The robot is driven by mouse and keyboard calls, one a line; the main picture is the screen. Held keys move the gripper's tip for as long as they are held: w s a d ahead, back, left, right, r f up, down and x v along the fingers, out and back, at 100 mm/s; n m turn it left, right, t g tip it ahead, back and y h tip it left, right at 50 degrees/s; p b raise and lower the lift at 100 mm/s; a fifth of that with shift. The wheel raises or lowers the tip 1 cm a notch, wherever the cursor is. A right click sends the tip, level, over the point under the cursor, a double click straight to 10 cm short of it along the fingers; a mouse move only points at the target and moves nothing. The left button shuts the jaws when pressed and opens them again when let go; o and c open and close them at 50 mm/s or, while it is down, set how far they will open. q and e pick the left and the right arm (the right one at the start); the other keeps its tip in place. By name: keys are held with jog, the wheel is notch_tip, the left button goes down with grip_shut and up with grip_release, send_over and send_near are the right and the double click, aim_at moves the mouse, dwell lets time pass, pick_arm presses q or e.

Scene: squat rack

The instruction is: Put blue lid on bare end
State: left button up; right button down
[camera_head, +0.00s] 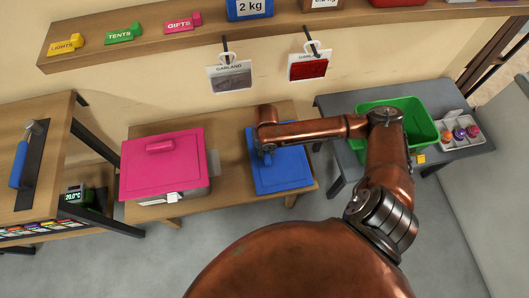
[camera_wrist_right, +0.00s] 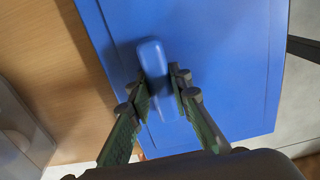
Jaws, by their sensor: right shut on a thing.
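The blue lid (camera_head: 290,170) is over the right end of the low wooden bench (camera_head: 228,134). My right gripper (camera_head: 265,148) is shut on its raised handle. In the right wrist view the two fingers (camera_wrist_right: 161,82) sit on either side of the handle (camera_wrist_right: 151,58), and the lid (camera_wrist_right: 235,60) looks flat. I cannot tell whether the lid touches the bench or hangs a little above it. A pink lid (camera_head: 150,175) covers a pale box (camera_head: 190,192) on the bench's left part. My left gripper is not in view.
A green bin (camera_head: 420,122) and a tray of small round items (camera_head: 460,132) stand on the grey table at right. Two garland cards (camera_head: 230,77) hang below the wall shelf. A wooden desk with a blue-handled device (camera_head: 20,165) is at left.

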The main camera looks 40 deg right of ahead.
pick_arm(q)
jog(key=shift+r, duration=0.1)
pick_arm(e)
jog(key=c, duration=1.8)
grip_release()
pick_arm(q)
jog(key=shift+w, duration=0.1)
pick_arm(e)
jog(key=shift+o, duration=0.2)
jog(key=shift+r, duration=0.25)
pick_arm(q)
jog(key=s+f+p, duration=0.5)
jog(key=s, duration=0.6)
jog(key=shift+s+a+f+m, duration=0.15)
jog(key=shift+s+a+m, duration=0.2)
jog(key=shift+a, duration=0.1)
pick_arm(e)
notch_tip(320, 180, up, 12)
jog(key=shift+f, duration=0.2)
